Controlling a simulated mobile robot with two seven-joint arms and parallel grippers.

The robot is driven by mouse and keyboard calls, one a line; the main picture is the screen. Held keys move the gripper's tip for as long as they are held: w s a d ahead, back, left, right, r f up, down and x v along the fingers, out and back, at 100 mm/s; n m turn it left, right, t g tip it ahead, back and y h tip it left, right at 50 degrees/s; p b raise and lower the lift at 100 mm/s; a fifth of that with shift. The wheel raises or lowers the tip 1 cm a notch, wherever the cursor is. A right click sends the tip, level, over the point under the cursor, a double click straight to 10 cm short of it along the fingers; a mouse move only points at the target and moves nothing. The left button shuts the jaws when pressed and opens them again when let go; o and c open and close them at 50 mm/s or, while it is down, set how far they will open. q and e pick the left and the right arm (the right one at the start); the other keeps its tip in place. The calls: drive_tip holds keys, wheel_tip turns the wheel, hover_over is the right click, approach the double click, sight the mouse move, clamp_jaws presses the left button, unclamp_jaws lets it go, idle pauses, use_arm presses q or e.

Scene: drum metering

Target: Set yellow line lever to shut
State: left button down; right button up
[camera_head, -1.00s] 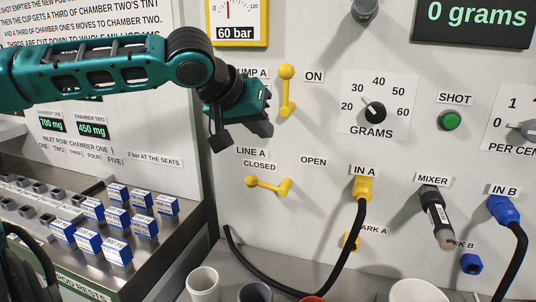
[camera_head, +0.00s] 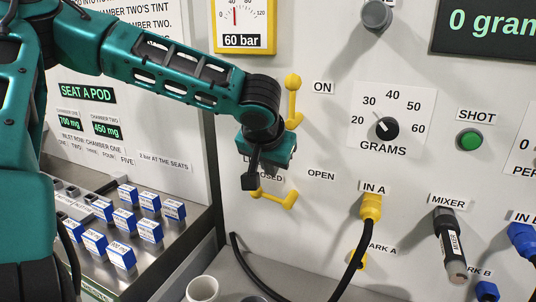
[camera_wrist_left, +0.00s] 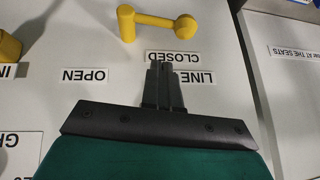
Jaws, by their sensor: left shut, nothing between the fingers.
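The yellow line lever (camera_head: 274,198) sits on the grey panel below the LINE A label, and it also shows in the left wrist view (camera_wrist_left: 158,22). Its arm lies roughly sideways, with the ball end on the CLOSED side, away from the OPEN label (camera_head: 321,176). My left gripper (camera_head: 250,181) is shut and empty, in front of the LINE A and CLOSED labels, and hides part of them in the head view. In the left wrist view its fingertips (camera_wrist_left: 163,68) are close to the CLOSED label (camera_wrist_left: 172,58), apart from the lever. My right gripper is not in view.
A yellow pump lever (camera_head: 292,100) stands upright just above my left gripper. The yellow IN A plug (camera_head: 371,206) and its black hose are to the right. Blue-and-white boxes (camera_head: 122,251) stand at the lower left. A white cup (camera_head: 202,289) is below.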

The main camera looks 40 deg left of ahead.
sight(265, 196)
use_arm(q)
drive_tip(key=f+b, duration=0.1)
drive_tip(key=f, duration=0.2)
drive_tip(key=f+b, duration=0.1)
drive_tip(key=shift+s+a+f+b, duration=0.25)
drive_tip(key=shift+s+b, duration=0.05)
drive_tip(key=shift+b, duration=0.05)
drive_tip(key=shift+s+a+f+n+t+h, duration=0.15)
drive_tip(key=shift+f+h, duration=0.2)
drive_tip(key=shift+s+a+f+n+t+h, duration=0.1)
drive_tip(key=shift+s+f+n+t+h, duration=0.05)
drive_tip(key=shift+f+h, duration=0.2)
drive_tip(key=shift+f, duration=0.15)
drive_tip(key=shift+s+f, duration=0.1)
